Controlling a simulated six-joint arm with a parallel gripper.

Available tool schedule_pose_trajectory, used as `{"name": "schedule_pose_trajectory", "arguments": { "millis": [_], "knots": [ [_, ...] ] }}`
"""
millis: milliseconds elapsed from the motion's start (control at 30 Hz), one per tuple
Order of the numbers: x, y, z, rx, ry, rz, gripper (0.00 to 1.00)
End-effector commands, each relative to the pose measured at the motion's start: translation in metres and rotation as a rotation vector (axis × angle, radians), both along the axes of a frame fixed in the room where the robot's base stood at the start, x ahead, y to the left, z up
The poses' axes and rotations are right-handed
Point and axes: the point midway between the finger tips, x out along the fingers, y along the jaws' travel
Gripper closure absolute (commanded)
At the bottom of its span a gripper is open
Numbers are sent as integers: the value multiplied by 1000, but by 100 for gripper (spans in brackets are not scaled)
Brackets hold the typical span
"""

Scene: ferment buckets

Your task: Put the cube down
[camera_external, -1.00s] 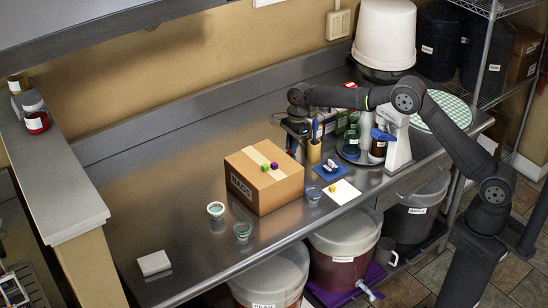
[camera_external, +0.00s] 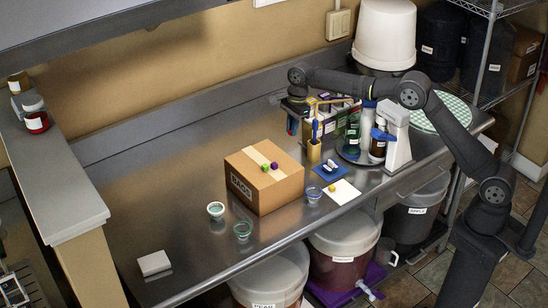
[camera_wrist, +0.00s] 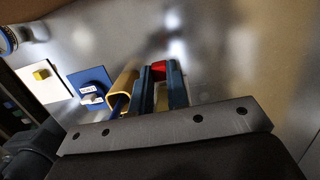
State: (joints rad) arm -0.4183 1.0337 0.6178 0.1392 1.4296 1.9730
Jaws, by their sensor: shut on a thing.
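A red cube (camera_wrist: 159,70) is between the two blue fingertips of my gripper (camera_wrist: 160,75) in the wrist view. My gripper (camera_external: 292,124) is shut on it. In the external view the gripper hangs above the steel counter, behind and to the right of the cardboard box, with the cube very small there. A green cube (camera_external: 265,167) and a purple cube (camera_external: 274,166) sit on top of the box (camera_external: 262,190). A yellow cube (camera_external: 332,188) rests on a white square (camera_external: 345,193), and the wrist view shows it too (camera_wrist: 41,74).
A yellow cup (camera_external: 314,151) with a blue-handled tool stands near the gripper. A blue square (camera_external: 328,175) with a small white labelled item lies in front. Bottles (camera_external: 352,137) stand on a tray at right. The counter's left (camera_external: 120,190) is clear.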

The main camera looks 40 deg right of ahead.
Motion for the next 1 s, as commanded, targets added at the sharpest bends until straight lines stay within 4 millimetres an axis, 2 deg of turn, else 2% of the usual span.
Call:
{"name": "schedule_pose_trajectory", "arguments": {
  "millis": [33, 200, 300, 467, 567, 800, 900, 1000],
  "knots": [
    [0, 0, 13, 2, -4, -1, 100],
    [1, 0, 53, 1, -5, -1, 100],
    [0, 0, 73, 0, -3, 0, 100],
    [-1, 1, 93, 0, -1, 0, 100],
    [-13, 10, 107, 0, 2, 1, 100],
    [-61, 40, 142, 1, 15, 1, 100],
    [-73, 49, 148, 0, 20, 1, 100],
    [-79, 61, 144, -1, 22, 1, 100]
  ]
}}
